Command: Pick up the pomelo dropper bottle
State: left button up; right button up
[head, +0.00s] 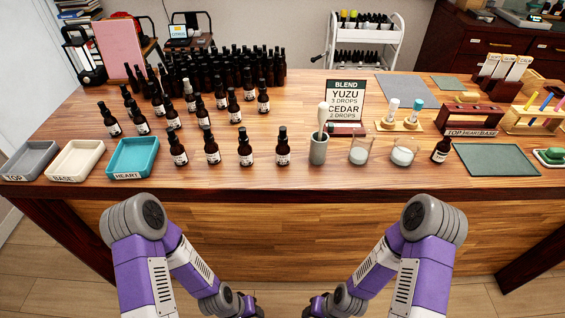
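Several dark brown dropper bottles with black tops and white labels stand upright on the wooden table in the head view. A front row holds a far-left bottle (178,151), a second bottle (212,150), a third bottle (245,151) and a right bottle (283,150). Another bottle (440,151) stands alone at the right. The label print is too small to read, so I cannot tell which is pomelo. My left gripper (248,306) and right gripper (319,305) are low at the bottom edge, below the table front, partly cut off and away from all bottles.
Trays marked TOP (28,161), BASE (74,161) and HEART (132,158) line the left. A dense bottle cluster (225,75) stands behind. A grey cup (318,151), glass beakers (359,154), a blend sign (346,95) and a green mat (495,161) are right. The front edge is mostly clear.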

aim_at(211, 149)
jog(key=u, duration=0.55)
jog(key=k, duration=1.25)
jog(key=u, duration=1.15)
jog(key=i, duration=1.45)
jog(key=z, duration=0.7)
